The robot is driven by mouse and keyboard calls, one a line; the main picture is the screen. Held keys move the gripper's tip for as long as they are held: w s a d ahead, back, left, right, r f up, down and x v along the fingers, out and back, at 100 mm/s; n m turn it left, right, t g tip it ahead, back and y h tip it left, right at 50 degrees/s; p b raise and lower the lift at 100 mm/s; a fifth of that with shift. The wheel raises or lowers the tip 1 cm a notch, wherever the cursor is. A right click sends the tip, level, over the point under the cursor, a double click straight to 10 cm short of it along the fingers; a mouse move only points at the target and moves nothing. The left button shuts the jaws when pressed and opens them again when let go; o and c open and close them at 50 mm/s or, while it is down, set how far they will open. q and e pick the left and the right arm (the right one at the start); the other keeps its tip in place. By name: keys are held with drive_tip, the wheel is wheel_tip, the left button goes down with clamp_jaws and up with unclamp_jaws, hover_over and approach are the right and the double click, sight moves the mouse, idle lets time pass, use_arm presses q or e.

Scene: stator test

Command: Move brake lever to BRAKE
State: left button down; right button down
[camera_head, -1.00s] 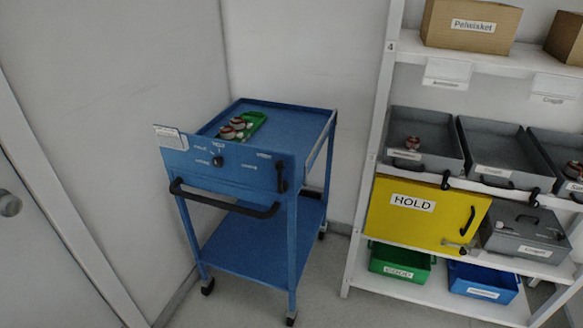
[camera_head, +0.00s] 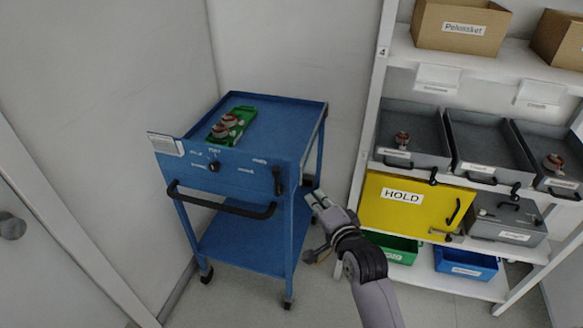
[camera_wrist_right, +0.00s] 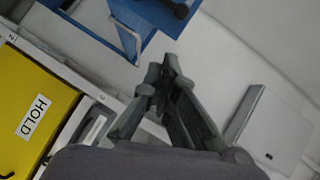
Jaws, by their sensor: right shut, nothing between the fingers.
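The blue cart (camera_head: 270,125) stands left of the shelf. A black lever (camera_head: 278,181) hangs at the right end of its front panel, its handle pointing down. Small white labels beside the lever are too blurred to read. My right gripper (camera_head: 312,196) is right of the cart's front right leg, below and right of the lever, apart from it. In the right wrist view my right gripper (camera_wrist_right: 165,68) is shut and empty, with the blue cart (camera_wrist_right: 122,30) beyond its fingertips. My left gripper is not in view.
A black push bar (camera_head: 220,204) runs across the cart's front. A green tray (camera_head: 233,122) with reddish parts lies on top. The shelf (camera_head: 373,130) at right holds grey bins and a yellow HOLD door (camera_head: 400,222). A door edge is at far left.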

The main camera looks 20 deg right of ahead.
drive_tip(key=shift+d+r, duration=0.15)
drive_tip(key=shift+r, duration=0.8)
drive_tip(key=shift+w, duration=0.1)
drive_tip(key=p, duration=0.3)
hover_over(277, 182)
drive_tip(key=s+d, duration=0.4)
wheel_tip(277, 182, down, 3)
drive_tip(key=shift+w+a+f, duration=0.25)
drive_tip(key=shift+w+a, duration=0.1)
